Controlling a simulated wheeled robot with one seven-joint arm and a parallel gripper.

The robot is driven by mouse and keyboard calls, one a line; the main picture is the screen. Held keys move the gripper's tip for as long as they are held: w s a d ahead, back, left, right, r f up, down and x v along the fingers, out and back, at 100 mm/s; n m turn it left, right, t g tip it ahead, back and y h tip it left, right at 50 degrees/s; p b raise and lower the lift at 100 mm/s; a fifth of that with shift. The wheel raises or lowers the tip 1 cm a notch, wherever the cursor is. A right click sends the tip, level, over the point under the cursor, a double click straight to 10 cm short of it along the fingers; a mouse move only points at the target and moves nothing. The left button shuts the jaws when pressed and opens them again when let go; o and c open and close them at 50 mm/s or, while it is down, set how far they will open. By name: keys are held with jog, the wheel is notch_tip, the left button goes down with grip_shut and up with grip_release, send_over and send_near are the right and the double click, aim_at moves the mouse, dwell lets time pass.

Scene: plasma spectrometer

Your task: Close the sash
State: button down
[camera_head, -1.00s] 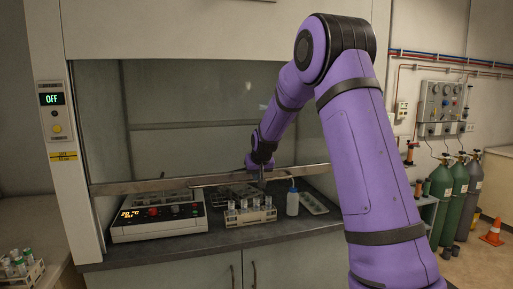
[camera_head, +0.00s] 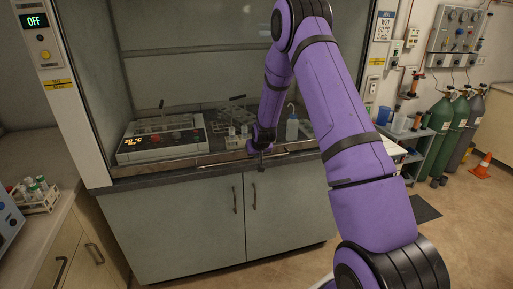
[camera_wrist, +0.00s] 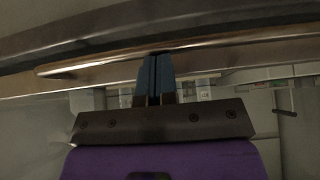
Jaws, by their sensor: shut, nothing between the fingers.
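The fume hood's sash is a glass pane with a metal bottom bar (camera_head: 180,163). In the head view the bar lies low along the front edge of the worktop; I cannot tell whether a thin gap remains under it. My gripper (camera_head: 261,163) is at the bar, right of its middle. In the wrist view my gripper (camera_wrist: 156,58) is shut and empty, its fingertips up against the bar's long metal edge (camera_wrist: 100,66). Whether they touch or sit just beside it is unclear.
Cabinet doors (camera_head: 185,225) are below. A tube rack (camera_head: 36,196) is on the left bench. Gas cylinders (camera_head: 455,130) and a cone (camera_head: 482,167) stand right.

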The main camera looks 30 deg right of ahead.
jog(key=shift+s+f, duration=0.15)
jog(key=shift+f, duration=0.2)
jog(key=shift+r, duration=0.1)
jog(key=r, duration=0.2)
jog(key=w+r, duration=0.1)
jog(key=r, duration=0.1)
jog(key=shift+d+r, duration=0.1)
jog(key=shift+r, duration=0.3)
jog(key=v, duration=0.9)
jog(key=shift+s+r, duration=0.2)
jog(key=shift+r, duration=0.05)
jog(key=shift+r, duration=0.1)
jog(key=s+a+r+n+y, duration=0.1)
jog(key=s+a+r, duration=0.5)
jog(key=s+r, duration=0.35)
jog(key=s+a+r+n, duration=0.1)
jog(key=s+a+r, duration=0.4)
jog(key=s+r, duration=0.4)
jog(key=s+a+r, duration=0.2)
jog(key=s+a, duration=0.1)
jog(key=s, duration=0.8)
jog(key=s+a+r+n+g, duration=0.1)
jog(key=s+a+r, duration=0.2)
jog(key=s, duration=0.8)
jog(key=shift+s+y, duration=0.2)
jog(key=shift+y, duration=0.2)
